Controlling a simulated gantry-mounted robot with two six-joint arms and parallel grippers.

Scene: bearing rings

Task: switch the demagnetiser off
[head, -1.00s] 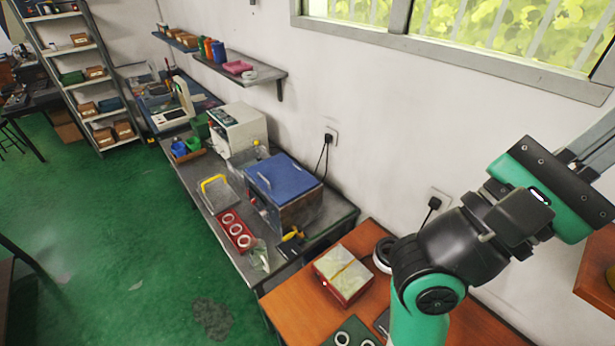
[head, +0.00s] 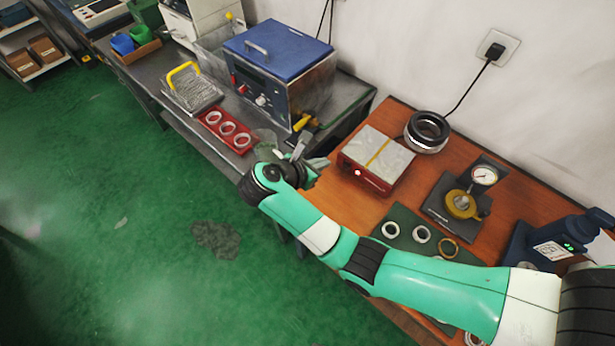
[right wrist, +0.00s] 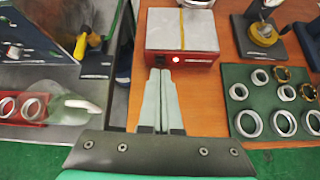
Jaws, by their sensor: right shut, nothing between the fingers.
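The demagnetiser, a red box with a pale grey top and a yellow stripe (head: 386,152), sits on the wooden bench. It also shows in the right wrist view (right wrist: 183,30). A small light (head: 357,173) glows on its red front face; in the right wrist view the light (right wrist: 176,59) is just beyond my fingertips. My right gripper (head: 318,163) is shut and empty, in front and to the left of the box in the head view. In the right wrist view its fingers (right wrist: 160,72) point at the front face; whether they touch it I cannot tell. My left gripper is not in view.
A black coil-like ring (head: 427,131) stands behind the box. A dial gauge stand (head: 460,196) and a green mat with several rings (head: 403,232) lie to its right. A blue-lidded machine (head: 278,62) and a red ring tray (head: 227,131) are on the grey bench at left.

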